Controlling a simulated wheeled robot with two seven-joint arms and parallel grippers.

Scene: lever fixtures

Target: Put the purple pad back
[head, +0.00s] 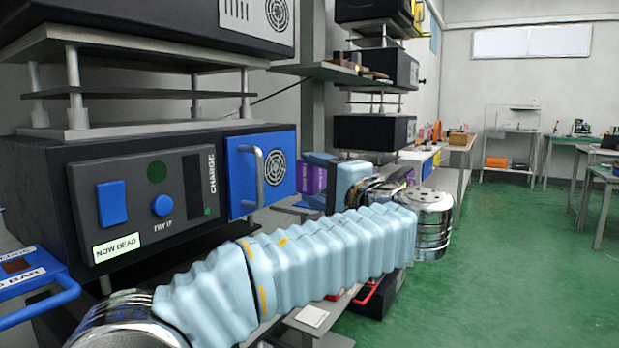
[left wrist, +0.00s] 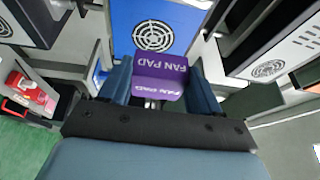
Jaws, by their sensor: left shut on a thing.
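The purple pad (head: 312,179) is a small block, held in the air just right of a blue panel with a round fan grille (head: 277,168). The left wrist view shows the pad (left wrist: 160,72) with white "FAN PAD" lettering, between the two blue-grey fingers of my left gripper (left wrist: 160,88), which is shut on it. Beyond the pad there is a blue panel with a grille (left wrist: 153,36); I cannot tell whether they touch. In the head view my left gripper (head: 318,178) is partly hidden behind its own wrist. My right gripper is not in view.
A black machine (head: 150,190) with a grey control panel and a metal handle (head: 250,178) stands close on the left. A blue tray-like part (head: 30,280) sits at lower left. More machines and shelves line the wall beyond. The green floor (head: 500,260) is clear at right.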

